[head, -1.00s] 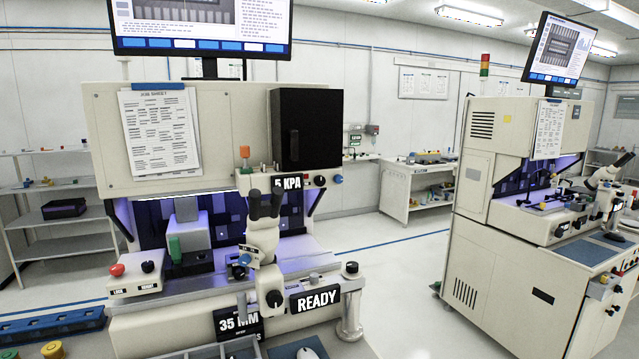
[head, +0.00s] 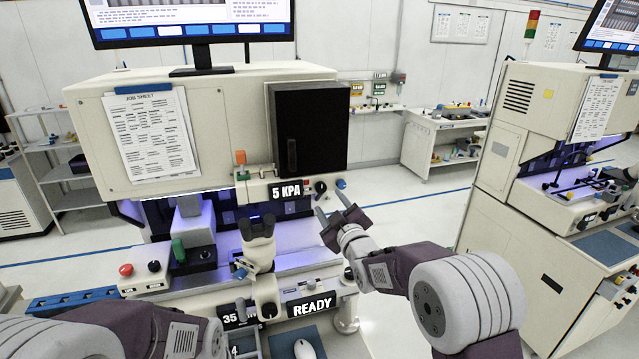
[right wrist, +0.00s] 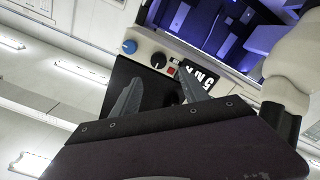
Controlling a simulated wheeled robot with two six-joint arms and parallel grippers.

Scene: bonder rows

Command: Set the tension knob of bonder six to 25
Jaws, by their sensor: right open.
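A cream bonder (head: 235,120) stands in front of me. Its number is not readable. A black knob (head: 320,186) sits on its front panel beside the "5 KPA" display (head: 287,190), with a blue knob (head: 341,183) to its right. In the right wrist view the black knob (right wrist: 158,60) and blue knob (right wrist: 129,46) lie beyond the fingers. No tension label is readable. Another black knob (head: 154,266) is on the left box. My right gripper (head: 330,203) is open and empty, in front of and just below the display panel's right end. My left gripper is out of view.
A microscope (head: 258,240), a red button (head: 126,269) and a "READY" display (head: 311,305) are on the front. A black cabinet door (head: 308,128) is above the panel. Another bonder (head: 540,150) stands at the right, with open floor between.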

